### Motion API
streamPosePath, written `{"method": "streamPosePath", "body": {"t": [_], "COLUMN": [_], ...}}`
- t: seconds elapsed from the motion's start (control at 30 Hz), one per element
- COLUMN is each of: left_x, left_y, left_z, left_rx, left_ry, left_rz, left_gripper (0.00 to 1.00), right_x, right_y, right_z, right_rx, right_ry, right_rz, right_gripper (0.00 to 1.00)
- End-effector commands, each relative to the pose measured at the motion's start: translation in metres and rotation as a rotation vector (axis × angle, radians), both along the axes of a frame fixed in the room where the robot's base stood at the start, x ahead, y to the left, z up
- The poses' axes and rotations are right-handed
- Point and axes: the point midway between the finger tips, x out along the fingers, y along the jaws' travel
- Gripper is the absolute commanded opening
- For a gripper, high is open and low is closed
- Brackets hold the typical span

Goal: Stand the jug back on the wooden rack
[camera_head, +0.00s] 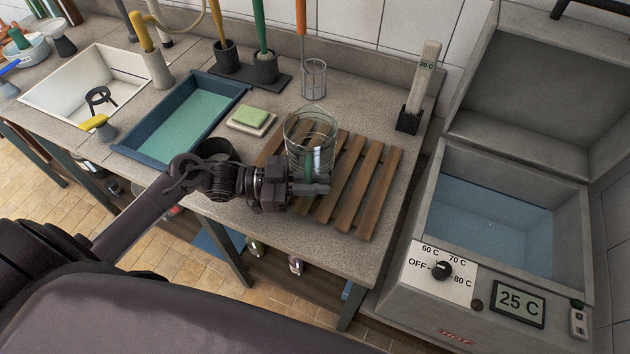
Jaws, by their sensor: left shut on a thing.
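The clear glass jug (311,130) is upright over the left part of the wooden rack (367,178), a set of brown slats on the grey counter. I cannot tell whether its base touches the slats. My left gripper (312,186) reaches in from the left and is shut on the jug at its near side, low down, where a green strip shows. The gripper and wrist hide part of the jug's lower side and the rack's near left corner. My right gripper is out of view.
A blue tray of greenish water (180,122) and a green sponge (250,115) lie left of the rack. A thermometer in a black stand (418,95) is back right. An open water bath (490,225) stands right.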

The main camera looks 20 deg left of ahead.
Motion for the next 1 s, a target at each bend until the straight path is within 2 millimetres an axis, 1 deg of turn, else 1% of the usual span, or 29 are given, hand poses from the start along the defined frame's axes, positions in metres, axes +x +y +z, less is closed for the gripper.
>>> {"method": "streamPosePath", "body": {"t": [0.17, 0.2, 0.33, 0.57, 0.7, 0.77, 0.87, 1.0], "left_x": [0.001, 0.000, 0.000, 0.000, 0.000, -0.003, -0.010, -0.021], "left_y": [0.000, 0.000, 0.000, 0.000, 0.001, 0.008, 0.025, 0.054], "left_z": [-0.003, -0.003, -0.003, -0.003, 0.002, -0.002, -0.004, -0.005], "left_rx": [-0.001, 0.000, 0.000, 0.001, 0.001, 0.002, 0.004, 0.005], "left_ry": [-0.004, 0.000, 0.001, 0.001, 0.001, 0.003, 0.004, 0.004], "left_rz": [0.001, 0.001, 0.001, 0.000, 0.001, 0.001, 0.002, 0.001], "left_gripper": [0.00, 0.17, 0.34, 0.35, 0.35, 0.35, 0.35, 0.35], "right_x": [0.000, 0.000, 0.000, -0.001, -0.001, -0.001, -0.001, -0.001], "right_y": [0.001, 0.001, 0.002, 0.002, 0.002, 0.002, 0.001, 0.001], "right_z": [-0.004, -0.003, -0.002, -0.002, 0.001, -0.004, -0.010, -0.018], "right_rx": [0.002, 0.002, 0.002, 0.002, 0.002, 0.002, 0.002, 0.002], "right_ry": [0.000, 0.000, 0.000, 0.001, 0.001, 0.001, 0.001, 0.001], "right_rz": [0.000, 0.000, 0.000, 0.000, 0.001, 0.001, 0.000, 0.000], "right_gripper": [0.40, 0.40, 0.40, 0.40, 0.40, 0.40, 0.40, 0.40]}}
